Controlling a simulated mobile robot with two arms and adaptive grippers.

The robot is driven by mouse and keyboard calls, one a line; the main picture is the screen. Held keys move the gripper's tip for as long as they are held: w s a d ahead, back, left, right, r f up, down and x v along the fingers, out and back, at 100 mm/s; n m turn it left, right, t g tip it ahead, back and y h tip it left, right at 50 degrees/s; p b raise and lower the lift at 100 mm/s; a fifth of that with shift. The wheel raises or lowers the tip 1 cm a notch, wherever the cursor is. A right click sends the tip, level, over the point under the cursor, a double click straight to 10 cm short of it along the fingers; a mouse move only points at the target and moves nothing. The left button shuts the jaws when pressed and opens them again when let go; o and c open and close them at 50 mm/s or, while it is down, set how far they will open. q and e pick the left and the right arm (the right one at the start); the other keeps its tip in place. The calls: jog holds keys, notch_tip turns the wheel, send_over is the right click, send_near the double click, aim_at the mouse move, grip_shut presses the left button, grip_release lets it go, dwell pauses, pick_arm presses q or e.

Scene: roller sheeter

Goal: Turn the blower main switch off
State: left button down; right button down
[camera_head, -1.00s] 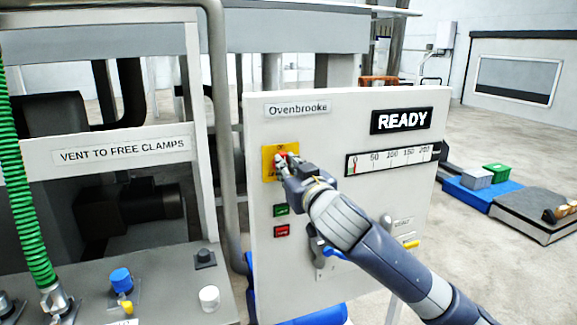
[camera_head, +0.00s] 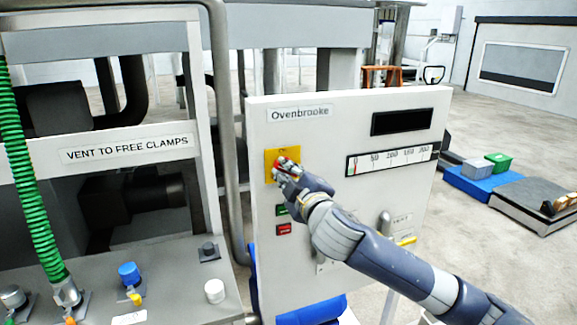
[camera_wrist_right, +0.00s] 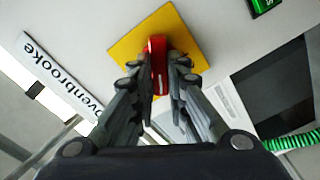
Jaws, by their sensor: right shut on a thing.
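The blower main switch is a red handle (camera_wrist_right: 158,64) on a yellow plate (camera_head: 270,166) at the upper left of the white Ovenbrooke panel (camera_head: 350,225). My right gripper (camera_head: 281,172) is at this switch. In the right wrist view its two fingers (camera_wrist_right: 160,82) are closed on either side of the red handle, with the yellow plate behind. Part of the plate and handle is hidden by the gripper in the head view. The display (camera_head: 402,122) on the panel is dark. My left gripper is not in view.
A gauge (camera_head: 392,159) is right of the switch; a green button (camera_head: 281,210) and a red button (camera_head: 284,229) sit below. A left console carries a blue knob (camera_head: 129,273), a white knob (camera_head: 214,291) and a green coiled hose (camera_head: 30,190).

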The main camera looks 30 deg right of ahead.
jog(key=shift+n+p, duration=1.4)
jog(key=shift+n, duration=1.6)
jog(key=shift+d, duration=0.1)
jog(key=c, duration=1.6)
grip_release()
jog(key=shift+w+f, duration=0.15)
jog(key=shift+f, duration=0.05)
jog(key=v, duration=0.7)
jog(key=shift+s, duration=0.25)
